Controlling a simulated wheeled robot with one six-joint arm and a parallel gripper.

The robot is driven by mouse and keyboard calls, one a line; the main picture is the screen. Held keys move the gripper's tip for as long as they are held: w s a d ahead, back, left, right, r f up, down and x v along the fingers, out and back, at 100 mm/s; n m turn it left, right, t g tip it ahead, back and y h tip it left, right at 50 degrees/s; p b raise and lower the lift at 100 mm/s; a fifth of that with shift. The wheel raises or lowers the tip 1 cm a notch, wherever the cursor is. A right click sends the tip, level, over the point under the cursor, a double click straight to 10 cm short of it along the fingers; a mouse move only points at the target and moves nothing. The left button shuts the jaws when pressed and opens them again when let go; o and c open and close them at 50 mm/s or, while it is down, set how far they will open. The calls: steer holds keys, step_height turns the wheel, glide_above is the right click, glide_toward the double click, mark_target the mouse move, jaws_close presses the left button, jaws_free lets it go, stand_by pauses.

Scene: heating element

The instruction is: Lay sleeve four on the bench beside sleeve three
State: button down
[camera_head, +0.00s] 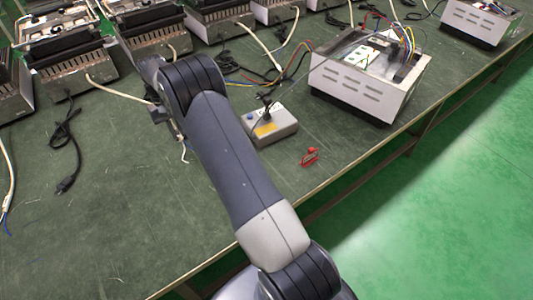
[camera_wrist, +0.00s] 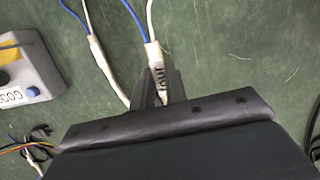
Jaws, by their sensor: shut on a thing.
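Another white sleeve (camera_wrist: 103,62) on a blue lead lies just left of the gripper, roughly alongside. No label shows on it, so I cannot tell if it is sleeve three. In the head view my arm mostly hides the gripper and the held sleeve.
A grey box with a knob (camera_head: 270,125) stands right of my arm, with a red clip (camera_head: 310,157) near the bench edge. An open white unit (camera_head: 370,75) stands beyond. Heater units (camera_head: 72,62) line the back. A black plug cord (camera_head: 65,140) lies left.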

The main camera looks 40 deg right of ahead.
mark_target(186, 157)
steer(key=shift+w+f, duration=0.15)
steer(key=shift+f, duration=0.1)
step_height(186, 157, down, 10)
steer(key=shift+r+b, duration=0.1)
steer(key=shift+b, duration=0.25)
steer(key=shift+f, duration=0.25)
steer(key=c, duration=1.4)
jaws_free()
steer(key=shift+c, duration=0.2)
steer(key=r, duration=0.4)
steer(key=w+r, duration=0.1)
steer(key=r, duration=0.3)
steer(key=w+r+p, duration=0.1)
steer(key=r, duration=0.3)
steer(key=shift+r, duration=0.15)
